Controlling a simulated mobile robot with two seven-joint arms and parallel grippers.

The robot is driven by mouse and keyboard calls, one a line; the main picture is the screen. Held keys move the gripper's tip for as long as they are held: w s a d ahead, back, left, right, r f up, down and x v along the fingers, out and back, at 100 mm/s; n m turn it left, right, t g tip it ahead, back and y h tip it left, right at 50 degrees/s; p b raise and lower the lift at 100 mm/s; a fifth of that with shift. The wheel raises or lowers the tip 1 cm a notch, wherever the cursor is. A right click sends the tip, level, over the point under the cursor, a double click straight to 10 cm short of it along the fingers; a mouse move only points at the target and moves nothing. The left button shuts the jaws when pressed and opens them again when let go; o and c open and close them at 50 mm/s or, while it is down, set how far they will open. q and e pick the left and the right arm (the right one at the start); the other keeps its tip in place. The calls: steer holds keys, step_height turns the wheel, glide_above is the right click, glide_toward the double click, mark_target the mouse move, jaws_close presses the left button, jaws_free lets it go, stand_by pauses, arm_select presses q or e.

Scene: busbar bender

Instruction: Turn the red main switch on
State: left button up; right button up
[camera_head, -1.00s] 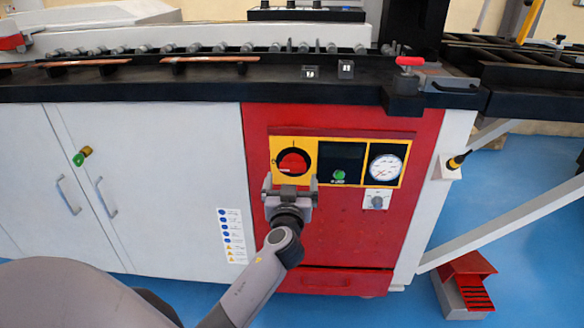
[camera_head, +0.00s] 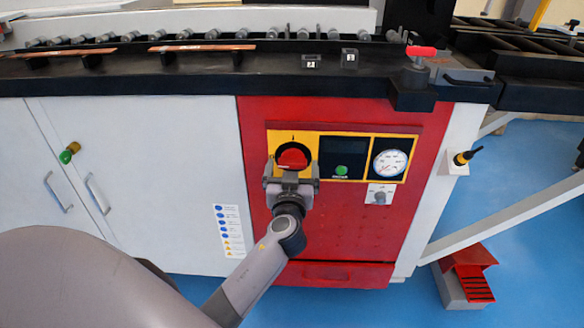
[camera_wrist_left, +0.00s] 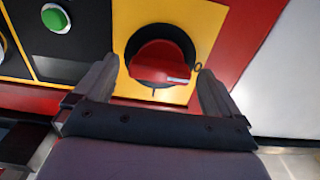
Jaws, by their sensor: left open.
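The red main switch (camera_head: 292,157) is a round red knob in a black ring on a yellow plate, at the left of the red cabinet's control panel. It also shows in the left wrist view (camera_wrist_left: 160,62), where its handle bar lies roughly crosswise. My left gripper (camera_head: 291,168) is open just in front of the switch and covers its lower edge in the head view. In the left wrist view my left gripper's fingers (camera_wrist_left: 160,85) stand apart, one on each side of the knob. I cannot tell whether they touch it. My right gripper is not in view.
Right of the switch are a green button (camera_head: 341,171), a round gauge (camera_head: 390,163) and a small grey selector (camera_head: 380,197). The black worktop (camera_head: 180,72) juts out above the panel, with a red-handled clamp (camera_head: 420,52). White cabinet doors (camera_head: 140,170) stand to the left.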

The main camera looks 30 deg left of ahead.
arm_select(q)
steer(key=c, duration=1.1)
steer(key=shift+o, duration=0.2)
steer(key=shift+m, duration=0.3)
steer(key=m+b, duration=0.1)
steer(key=m, duration=0.6)
steer(key=shift+m, duration=0.4)
steer(key=m+p, duration=0.1)
steer(key=m, duration=0.3)
steer(key=shift+r+m, duration=0.15)
steer(key=shift+m, duration=0.15)
steer(key=shift+m+p, duration=0.85)
steer(key=shift+m, duration=1.65)
